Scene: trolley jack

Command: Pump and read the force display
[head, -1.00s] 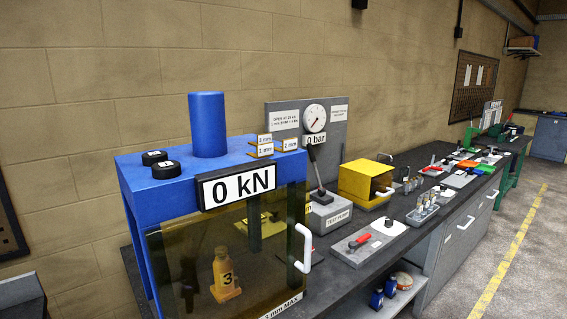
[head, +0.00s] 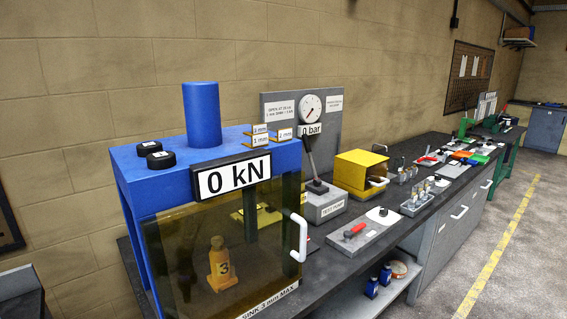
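The force display (head: 231,177) on the front of the blue press frame (head: 130,185) reads 0 kN. Behind the tinted guard with its white handle (head: 299,238) stands an orange jack marked 3 (head: 222,264). To the right, the grey test pump (head: 325,204) has its dark lever (head: 312,162) standing up, tilted slightly. Neither of my grippers shows in the head view.
Small plates marked in mm (head: 267,140) and two black round pieces (head: 160,161) sit on the press top. A yellow box (head: 361,172), a board with a red-handled part (head: 354,232) and several small tools lie further along the bench. The floor on the right is clear.

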